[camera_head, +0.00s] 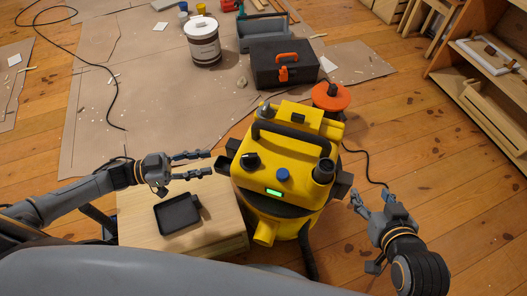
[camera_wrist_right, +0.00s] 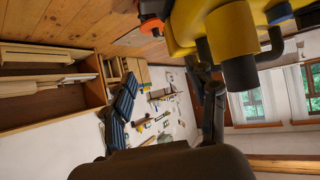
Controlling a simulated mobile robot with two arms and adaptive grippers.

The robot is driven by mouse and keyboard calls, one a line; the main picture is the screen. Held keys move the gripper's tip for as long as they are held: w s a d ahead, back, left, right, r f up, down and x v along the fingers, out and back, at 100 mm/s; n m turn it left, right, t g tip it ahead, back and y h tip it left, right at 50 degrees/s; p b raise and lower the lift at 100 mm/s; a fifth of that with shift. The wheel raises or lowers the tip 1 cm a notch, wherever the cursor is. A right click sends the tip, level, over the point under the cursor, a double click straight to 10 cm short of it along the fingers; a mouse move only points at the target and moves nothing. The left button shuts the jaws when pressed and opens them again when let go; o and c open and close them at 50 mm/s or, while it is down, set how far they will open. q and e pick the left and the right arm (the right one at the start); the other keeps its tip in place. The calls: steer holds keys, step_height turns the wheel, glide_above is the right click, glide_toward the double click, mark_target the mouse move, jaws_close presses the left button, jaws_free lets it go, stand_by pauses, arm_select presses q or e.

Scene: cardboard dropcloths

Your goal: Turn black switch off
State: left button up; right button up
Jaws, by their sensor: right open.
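A yellow machine (camera_head: 272,150) with a black carry handle stands in the middle of the head view. Its top panel has a black knob-like switch (camera_head: 250,161), a blue knob (camera_head: 283,174) and a lit green display (camera_head: 273,192). My left gripper (camera_head: 210,163) is open and empty, left of the machine, its fingers pointing at it. My right gripper (camera_head: 370,198) is open and empty, low on the machine's right side and apart from the switch. In the right wrist view part of the yellow machine (camera_wrist_right: 232,35) shows; the switch cannot be made out there.
A wooden box (camera_head: 222,222) with a black tray (camera_head: 179,214) stands below my left gripper. A black toolbox (camera_head: 284,68), a paint bucket (camera_head: 203,45) and an orange disc (camera_head: 331,97) lie beyond. A black cable runs right of the machine. Wooden shelving (camera_head: 480,90) stands at right.

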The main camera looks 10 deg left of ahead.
mark_target(250, 156)
arm_select(q)
steer(key=b+x, duration=0.1)
steer(key=x, duration=1.1)
steer(key=shift+w+d+b, duration=0.15)
steer(key=shift+d+b, duration=0.15)
steer(key=shift+d, duration=0.25)
arm_select(e)
steer(key=w+a+r+t+y, duration=0.1)
steer(key=w+a+r+t, duration=0.1)
steer(key=w+r+t, duration=0.2)
steer(key=shift+a+r+y, duration=0.15)
steer(key=shift+r+y, duration=0.15)
steer(key=shift+r, duration=0.95)
arm_select(q)
jaws_close()
